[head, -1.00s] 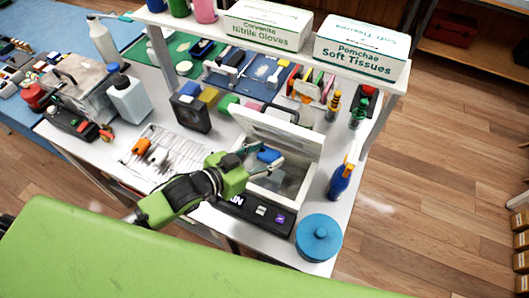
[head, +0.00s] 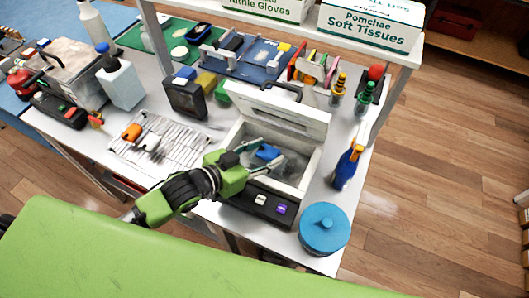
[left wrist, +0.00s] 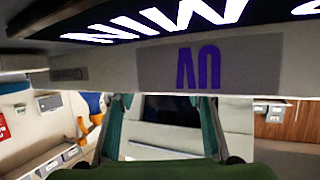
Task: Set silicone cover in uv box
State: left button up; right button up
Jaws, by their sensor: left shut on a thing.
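The UV box (head: 310,170) is white, with its lid (head: 275,112) raised at the back and a dark control panel (head: 262,205) at the front. My left gripper (head: 264,154) reaches over the front wall into the opening of the box. It is shut on the blue silicone cover (head: 269,151), which shows between its fingers inside the outline of the box. I cannot tell whether the cover touches the box floor. In the left wrist view, an upside-down "UV" label (left wrist: 198,64) is close, and the cover is not clear there. My right gripper is not in view.
A blue round lidded tub (head: 324,228) stands at the box's front right, and a blue bottle (head: 346,168) stands to its right. A wire rack (head: 178,152) with small items lies to the left.

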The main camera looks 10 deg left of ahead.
pick_arm(q)
jog(key=shift+s+f, duration=0.3)
jog(key=shift+f, duration=0.35)
jog(key=shift+s+d+f+p, duration=0.1)
jog(key=shift+s+f+p, duration=0.1)
jog(key=shift+f+p, duration=0.15)
dwell(0.9)
jog(key=o, duration=1)
jog(key=shift+o, duration=0.2)
jog(key=shift+s, duration=0.1)
jog(key=v, duration=0.3)
jog(key=r+v, duration=0.1)
jog(key=v, duration=0.5)
jog(key=shift+a+r, duration=0.25)
jog(key=shift+s+a+r, duration=0.6)
jog(key=shift+s+r, duration=0.15)
jog(key=shift+r, duration=0.05)
